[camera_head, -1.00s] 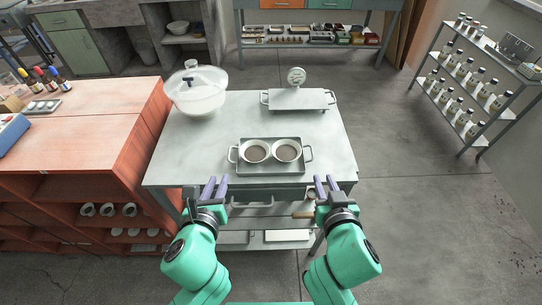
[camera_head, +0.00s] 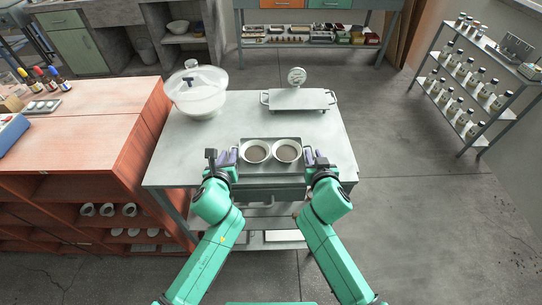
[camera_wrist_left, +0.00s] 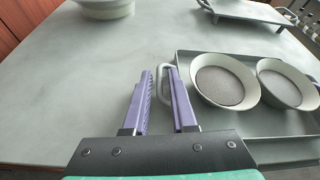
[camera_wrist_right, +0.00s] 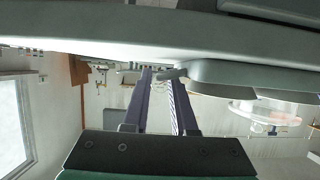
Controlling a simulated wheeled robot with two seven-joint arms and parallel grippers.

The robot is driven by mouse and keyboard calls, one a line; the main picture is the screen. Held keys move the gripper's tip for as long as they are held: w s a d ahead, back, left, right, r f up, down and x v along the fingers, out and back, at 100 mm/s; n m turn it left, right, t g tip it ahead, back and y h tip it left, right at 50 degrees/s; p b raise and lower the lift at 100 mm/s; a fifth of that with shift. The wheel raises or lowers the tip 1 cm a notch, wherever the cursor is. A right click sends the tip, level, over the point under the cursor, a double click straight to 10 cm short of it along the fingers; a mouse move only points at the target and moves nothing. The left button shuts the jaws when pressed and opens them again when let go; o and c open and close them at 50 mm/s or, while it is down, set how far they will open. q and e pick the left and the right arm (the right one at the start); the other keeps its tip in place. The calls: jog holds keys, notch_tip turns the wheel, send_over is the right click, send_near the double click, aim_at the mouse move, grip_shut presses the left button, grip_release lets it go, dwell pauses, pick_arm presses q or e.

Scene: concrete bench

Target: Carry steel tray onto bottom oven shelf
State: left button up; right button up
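The steel tray (camera_head: 271,170) lies on the pale bench top (camera_head: 240,115) and carries two round white dishes (camera_head: 256,152) (camera_head: 287,151) with a grey-brown filling. My left gripper (camera_head: 228,156) is at the tray's left handle. In the left wrist view the open fingers (camera_wrist_left: 160,95) stand on both sides of that handle (camera_wrist_left: 165,80). My right gripper (camera_head: 315,157) is at the right handle. In the right wrist view its fingers (camera_wrist_right: 161,95) are apart, with the handle end near their tips. I cannot make out an oven shelf clearly; my arms partly cover the bench's lower front.
A lidded pot (camera_head: 199,92) stands at the bench's back left. A flat metal plate (camera_head: 300,99) with a dial (camera_head: 296,76) stands at the back right. A red-brown cabinet (camera_head: 90,135) adjoins on the left. A jar rack (camera_head: 470,85) stands right; floor between is clear.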

pick_arm(q)
jog(key=shift+w+f, duration=0.15)
jog(key=shift+w, duration=0.15)
pick_arm(e)
jog(key=shift+w+f, duration=0.1)
jog(key=shift+w, duration=0.2)
pick_arm(q)
jog(key=shift+s, duration=0.1)
pick_arm(e)
jog(key=shift+s, duration=0.1)
pick_arm(q)
grip_shut()
pick_arm(e)
grip_shut()
dwell(0.5)
